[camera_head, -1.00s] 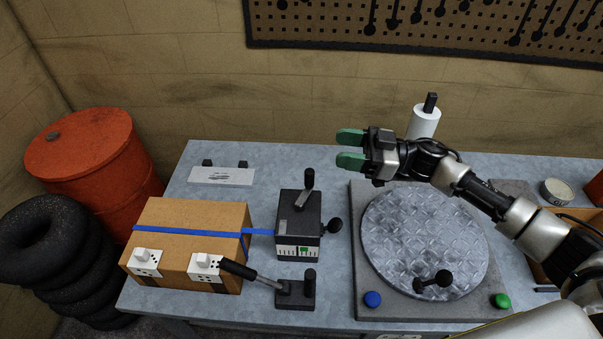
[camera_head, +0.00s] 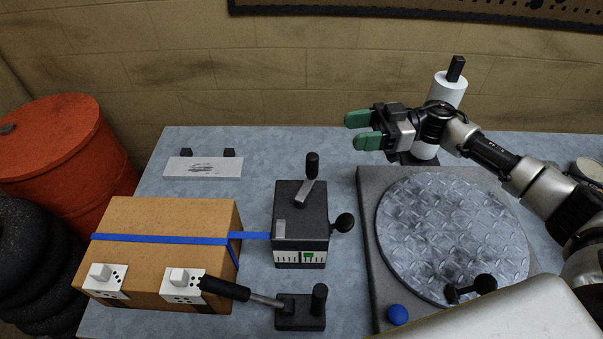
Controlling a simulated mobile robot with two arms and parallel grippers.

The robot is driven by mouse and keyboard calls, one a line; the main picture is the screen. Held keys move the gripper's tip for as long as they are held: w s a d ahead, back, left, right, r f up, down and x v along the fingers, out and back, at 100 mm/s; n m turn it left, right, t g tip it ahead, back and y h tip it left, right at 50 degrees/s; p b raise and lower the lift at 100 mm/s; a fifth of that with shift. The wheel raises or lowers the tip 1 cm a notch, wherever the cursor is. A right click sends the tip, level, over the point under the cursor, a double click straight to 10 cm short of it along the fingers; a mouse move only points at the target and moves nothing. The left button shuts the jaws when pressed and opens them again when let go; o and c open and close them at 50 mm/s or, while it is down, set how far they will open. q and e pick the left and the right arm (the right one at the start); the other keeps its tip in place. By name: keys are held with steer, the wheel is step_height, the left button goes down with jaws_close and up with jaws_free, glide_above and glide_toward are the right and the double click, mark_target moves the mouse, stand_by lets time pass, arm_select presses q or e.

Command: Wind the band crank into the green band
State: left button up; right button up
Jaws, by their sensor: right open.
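The band crank (camera_head: 308,184) stands on top of a black box (camera_head: 300,220), its dark handle knob upright. A white scale with tick marks and a green band (camera_head: 308,256) is on the box's front face. The scale's pointer is too small to make out. A blue strap (camera_head: 180,239) runs from the box around a cardboard carton (camera_head: 150,215). My right gripper (camera_head: 356,131) has green fingers, spread open and empty. It is above the table, behind and to the right of the crank, clear of it. My left gripper is out of view.
A second black knob (camera_head: 344,222) sticks out of the box's right side. A black lever (camera_head: 230,290) on a base stands in front. A round metal turntable (camera_head: 450,235) with a blue button (camera_head: 397,314) is at right. A white roll (camera_head: 445,93) stands behind my right arm.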

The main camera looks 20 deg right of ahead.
steer(key=b, duration=0.6)
glide_toward(308, 177)
step_height(308, 177, up, 3)
steer(key=w, duration=0.1)
steer(key=a, duration=0.3)
steer(key=a+p, duration=0.1)
steer(key=a, duration=0.2)
steer(key=w+a+p, duration=0.1)
steer(key=a, duration=0.2)
steer(key=shift+a, duration=0.35)
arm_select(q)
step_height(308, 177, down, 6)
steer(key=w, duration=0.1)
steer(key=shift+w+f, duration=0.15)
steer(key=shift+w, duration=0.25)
arm_select(e)
steer(key=shift+a+f, duration=0.1)
steer(key=shift+a, duration=0.4)
